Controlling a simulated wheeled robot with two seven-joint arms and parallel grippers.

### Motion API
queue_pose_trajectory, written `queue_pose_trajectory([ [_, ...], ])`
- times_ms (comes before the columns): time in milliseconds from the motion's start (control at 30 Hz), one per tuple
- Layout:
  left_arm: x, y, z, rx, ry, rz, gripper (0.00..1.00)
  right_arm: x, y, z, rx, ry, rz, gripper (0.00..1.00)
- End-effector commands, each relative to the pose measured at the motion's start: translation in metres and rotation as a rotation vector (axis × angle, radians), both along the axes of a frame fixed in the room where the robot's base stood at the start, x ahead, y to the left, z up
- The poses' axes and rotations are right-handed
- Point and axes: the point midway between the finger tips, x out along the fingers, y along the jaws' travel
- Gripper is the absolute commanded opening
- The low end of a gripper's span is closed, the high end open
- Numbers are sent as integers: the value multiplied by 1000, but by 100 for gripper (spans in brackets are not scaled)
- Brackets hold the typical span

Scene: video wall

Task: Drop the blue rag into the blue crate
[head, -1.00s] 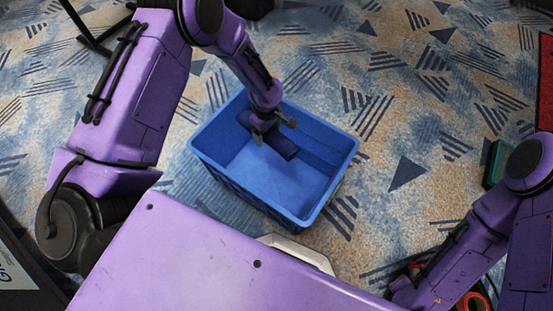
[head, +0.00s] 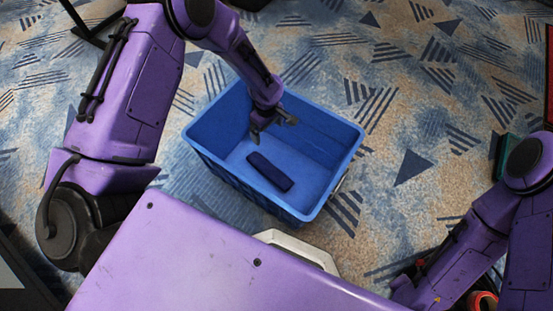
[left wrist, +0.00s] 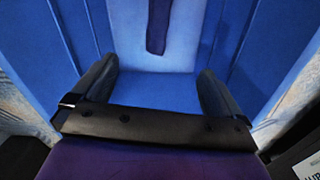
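The blue crate (head: 213,174) stands on the carpet in front of my body in the head view. The dark blue rag (head: 270,171) lies flat on the crate's floor, apart from my gripper. My left gripper (head: 273,128) is above the crate's opening, with its fingers spread and nothing between them. In the left wrist view the rag (left wrist: 158,25) lies on the crate floor beyond the open fingers (left wrist: 158,85). My right gripper is not in the head view; only part of that arm shows at the lower right.
Patterned carpet (head: 410,220) surrounds the crate, with free floor to its right and behind. A green object (head: 502,155) is partly hidden behind my right arm. A red edge (head: 549,75) shows at the far right. Dark stand legs (head: 95,30) are at the upper left.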

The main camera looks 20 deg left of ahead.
Motion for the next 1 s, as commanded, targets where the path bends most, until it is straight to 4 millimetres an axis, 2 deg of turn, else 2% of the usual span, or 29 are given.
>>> queue_pose_trajectory([
  [67,0,0,4,1,-1,-1,100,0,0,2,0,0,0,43],
  [167,1,0,20,0,-3,0,100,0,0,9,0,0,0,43],
  [400,1,0,79,1,-3,-1,100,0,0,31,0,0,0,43],
  [500,1,0,95,2,-2,0,100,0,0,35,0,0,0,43],
  [633,0,0,105,1,-1,-1,100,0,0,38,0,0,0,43],
  [1000,0,0,105,0,0,0,100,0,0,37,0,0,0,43],
])
